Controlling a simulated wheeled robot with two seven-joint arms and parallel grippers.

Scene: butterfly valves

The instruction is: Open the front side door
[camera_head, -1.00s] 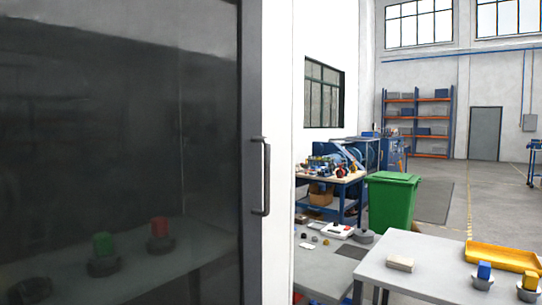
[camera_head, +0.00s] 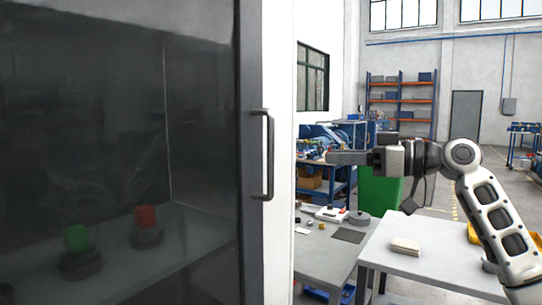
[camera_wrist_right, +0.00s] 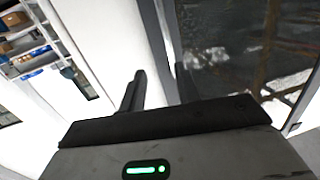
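The front side door is a large dark glass panel (camera_head: 110,130) in a dark frame, filling the left of the head view. It looks shut. Its black vertical bar handle (camera_head: 268,155) is on the right edge of the frame. My right gripper (camera_head: 332,158) points left toward the door, at about handle height in the picture, with a visible gap to the handle. In the wrist view its two dark fingers (camera_wrist_right: 160,82) are apart with nothing between them. The door's frame (camera_wrist_right: 153,35) and glass (camera_wrist_right: 225,45) lie beyond them; the handle cannot be made out there. My left gripper is out of view.
A white wall panel (camera_head: 279,240) adjoins the door. Behind the glass are a red piece (camera_head: 145,216) and a green piece (camera_head: 77,238) on dark bases. A grey table (camera_head: 440,258) with a pale block (camera_head: 405,246) stands below my right arm. A green bin (camera_head: 375,190) is partly hidden.

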